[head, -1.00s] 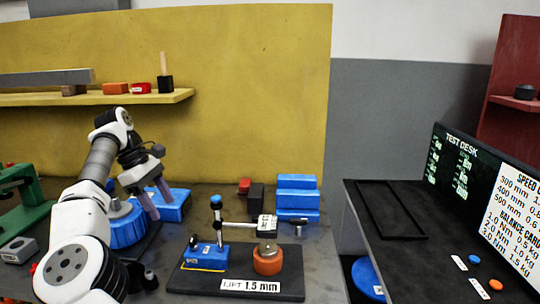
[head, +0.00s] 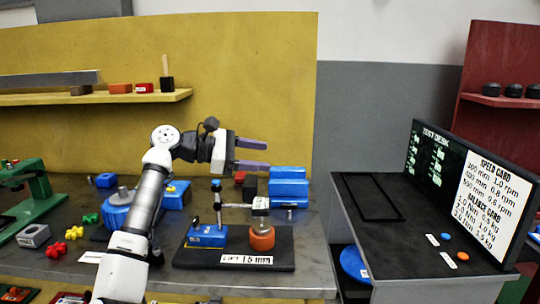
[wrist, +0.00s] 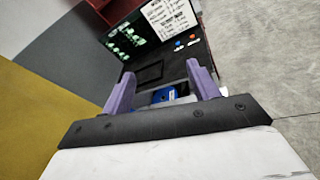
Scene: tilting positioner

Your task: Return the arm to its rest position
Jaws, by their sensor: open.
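My gripper (head: 252,154) is open and empty, held in the air above the bench and pointing right in the head view. Its two purple fingers are spread apart. It also shows in the wrist view (wrist: 160,88), with the test desk beyond the fingers. My arm rises from the lower left, bends at the top and reaches right.
Below the gripper stand a dial-gauge stand (head: 207,236) and an orange round piece (head: 262,239) on a dark plate. Blue blocks (head: 289,187) sit behind. A blue round positioner (head: 117,212) is left. The test desk (head: 385,240) with its screen stands right, across a gap.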

